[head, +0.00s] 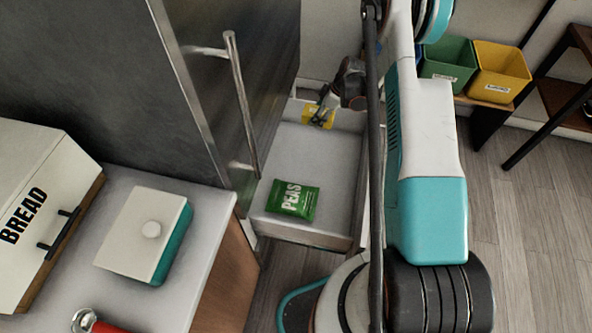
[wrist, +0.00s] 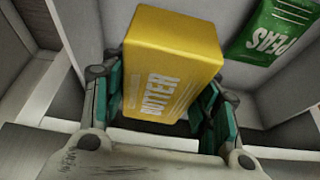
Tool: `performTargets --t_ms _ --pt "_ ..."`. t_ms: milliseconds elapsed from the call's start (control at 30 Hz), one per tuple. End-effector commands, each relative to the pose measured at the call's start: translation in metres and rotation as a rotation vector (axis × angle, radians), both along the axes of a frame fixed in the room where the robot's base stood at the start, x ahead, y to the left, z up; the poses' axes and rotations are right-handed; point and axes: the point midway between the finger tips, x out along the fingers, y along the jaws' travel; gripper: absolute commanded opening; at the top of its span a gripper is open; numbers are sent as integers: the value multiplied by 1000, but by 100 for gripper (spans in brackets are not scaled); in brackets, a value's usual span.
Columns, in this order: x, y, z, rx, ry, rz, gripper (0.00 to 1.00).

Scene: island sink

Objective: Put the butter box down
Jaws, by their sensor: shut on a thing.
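The yellow butter box (wrist: 172,62) fills the middle of the wrist view, with its BUTTER lettering facing the camera. My gripper (wrist: 160,112) is shut on it, one green-padded finger on each side. In the head view the butter box (head: 319,116) shows small and partly covered at the far end of an open white drawer, with my gripper (head: 325,106) at it. I cannot tell whether the box touches the drawer floor.
A green peas bag (head: 293,199) lies in the near part of the open drawer (head: 310,160). The drawer floor between bag and box is clear. A tall fridge door with a handle (head: 240,105) stands left. A counter (head: 190,265) holds a bread box (head: 40,210) and a lidded container (head: 145,235).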

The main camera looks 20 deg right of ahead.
Motion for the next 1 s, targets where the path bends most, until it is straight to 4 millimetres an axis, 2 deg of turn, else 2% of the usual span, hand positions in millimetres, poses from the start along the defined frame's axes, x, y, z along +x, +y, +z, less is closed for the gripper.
performTargets --t_ms 267,733,867,1000 --pt "-1 -8 -37 0 0 50 23" --pt "-1 -8 -149 0 0 48 23" --pt "-1 -8 -167 0 0 48 23" --pt "-1 -8 -175 0 0 48 23"
